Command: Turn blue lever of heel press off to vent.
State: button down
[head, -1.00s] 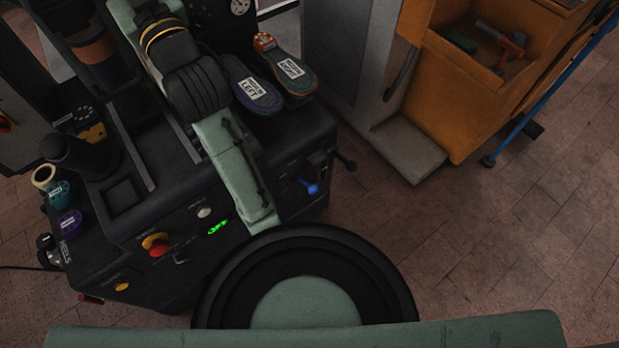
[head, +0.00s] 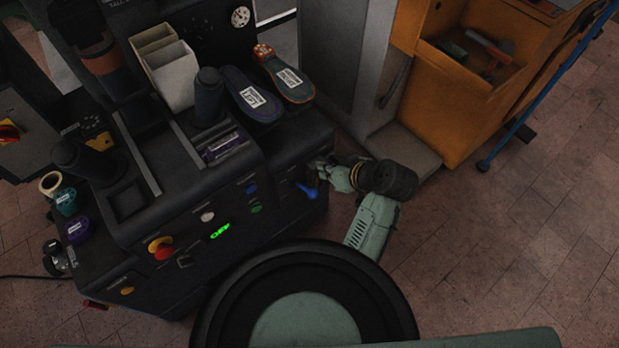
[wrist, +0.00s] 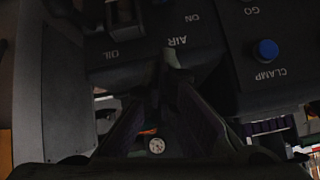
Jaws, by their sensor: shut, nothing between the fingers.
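The heel press (head: 215,200) is a dark machine on the left. Its blue lever (head: 307,190) sticks out low on the right part of its front face, slanting down to the right. My gripper (head: 320,167) is shut and empty, just above and right of the lever; contact cannot be told. In the wrist view my fingers (wrist: 172,78) come together in front of the panel, close to the AIR label (wrist: 177,41), with ON and OIL lettering nearby. The blue lever cannot be made out in the wrist view.
A blue CLAMP button (wrist: 265,50) sits on the panel. A green OFF display (head: 220,231) and red button (head: 162,250) are farther left. Two shoe soles (head: 255,100) lie on top. An orange cabinet (head: 460,90) stands right; the floor (head: 510,230) below it is clear.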

jog(key=shift+w, duration=0.1)
jog(key=p, duration=0.2)
send_over(306, 189)
jog(key=w, duration=0.3)
jog(key=f, duration=0.6)
jog(key=shift+d+f, duration=0.25)
jog(key=shift+d, duration=0.1)
jog(key=f, duration=0.1)
jog(key=s+f, duration=0.1)
jog(key=f+p, duration=0.1)
jog(key=f, duration=0.1)
jog(key=shift+s+d, duration=0.2)
jog(key=shift+s, duration=0.15)
